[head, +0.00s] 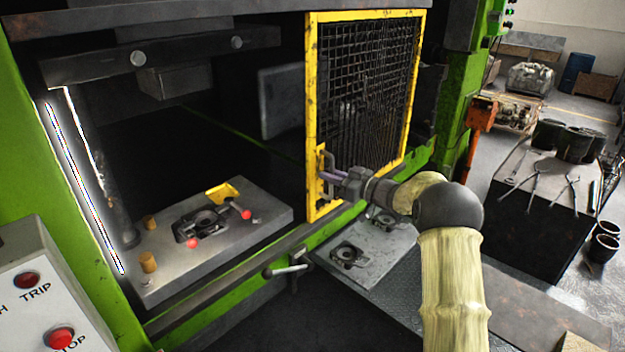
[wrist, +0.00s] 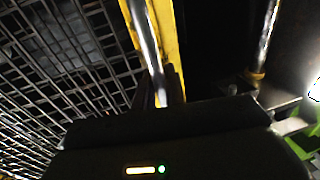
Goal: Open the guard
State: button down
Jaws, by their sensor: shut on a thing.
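The guard (head: 312,110) is a yellow frame with dark wire mesh. It stands across the right part of the press opening, and the left part of the opening is uncovered. Its handle (head: 329,160) is a small upright bar on the left edge of the frame. My gripper (head: 330,175) is at this edge, shut on the handle. In the wrist view the handle (wrist: 146,45) runs up from between the jaws, beside the yellow frame (wrist: 165,35) and the mesh (wrist: 70,50). The fingertips are mostly hidden there.
Inside the press, a die block (head: 270,205) carries a die with red-tipped handles. A lever (head: 285,270) sticks out below the front rail. A grey plate (head: 375,255) with dies lies under my arm. A control box (head: 45,290) stands at lower left, a tool table (head: 545,200) at right.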

jog(key=shift+w+d+f, duration=0.1)
jog(key=shift+d+f, duration=0.1)
jog(key=shift+d, duration=0.1)
jog(key=shift+a+r, duration=0.1)
jog(key=shift+a, duration=0.05)
jog(key=c, duration=1.5)
grip_release()
jog(key=shift+s, duration=0.2)
jog(key=shift+c, duration=0.2)
jog(key=shift+s+a, duration=0.1)
jog(key=shift+a, duration=0.3)
jog(key=b+v, duration=0.6)
jog(key=v, duration=1.1)
jog(key=shift+d+b, duration=0.25)
jog(key=shift+b, duration=0.05)
